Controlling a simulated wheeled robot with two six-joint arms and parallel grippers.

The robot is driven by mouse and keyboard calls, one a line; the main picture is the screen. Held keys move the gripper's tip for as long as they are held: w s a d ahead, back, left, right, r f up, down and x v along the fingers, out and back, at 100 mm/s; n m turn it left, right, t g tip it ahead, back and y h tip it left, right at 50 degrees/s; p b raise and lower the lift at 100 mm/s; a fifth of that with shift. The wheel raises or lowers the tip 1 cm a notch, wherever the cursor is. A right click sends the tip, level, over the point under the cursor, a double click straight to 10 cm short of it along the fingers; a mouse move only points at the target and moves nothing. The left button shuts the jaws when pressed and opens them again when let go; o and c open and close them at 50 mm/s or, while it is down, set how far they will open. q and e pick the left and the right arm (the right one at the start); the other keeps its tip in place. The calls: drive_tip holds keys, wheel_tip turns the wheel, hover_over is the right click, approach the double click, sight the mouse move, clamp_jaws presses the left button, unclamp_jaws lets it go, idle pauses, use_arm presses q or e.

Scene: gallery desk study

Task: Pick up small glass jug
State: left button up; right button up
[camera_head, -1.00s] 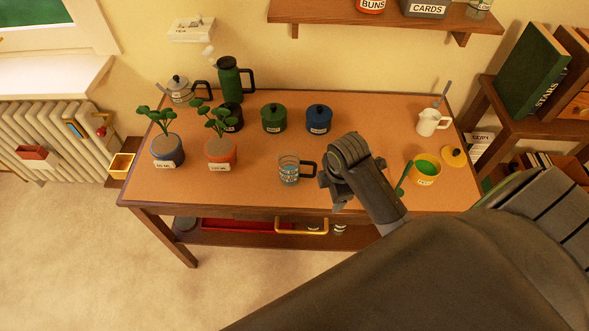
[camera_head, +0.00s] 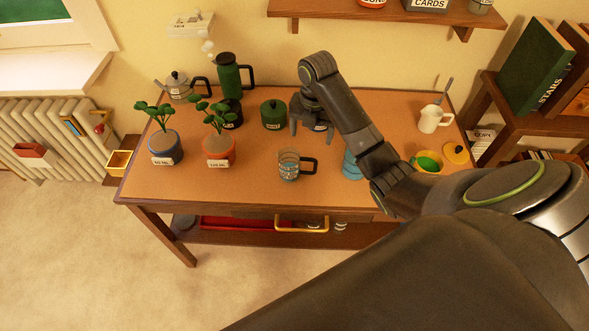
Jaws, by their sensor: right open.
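A small clear glass jug (camera_head: 288,166) with a dark handle on its right stands upright on the desk, near the middle. A second bluish vessel (camera_head: 351,165) stands to its right, partly hidden by my right arm; I cannot tell its full shape. My right gripper (camera_head: 311,125) is open and points down, behind and slightly right of the jug in the picture, apart from it. My left gripper is out of view.
Two potted plants (camera_head: 220,150) stand left of the jug. A green lidded pot (camera_head: 273,114) is beside my gripper, and a tall green flask (camera_head: 230,78) stands behind. The desk's front left is clear.

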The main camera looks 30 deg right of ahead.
sight(309, 159)
wheel_tip(309, 159, down, 11)
drive_tip(key=b, duration=0.9)
drive_tip(key=shift+w+a+r, duration=0.1)
drive_tip(key=shift+r, duration=0.1)
drive_tip(key=shift+f, duration=0.5)
drive_tip(key=f, duration=0.4)
drive_tip(key=shift+w+f, duration=0.1)
drive_tip(key=shift+w, duration=0.1)
drive_tip(key=shift+c, duration=0.3)
drive_tip(key=c, duration=1.2)
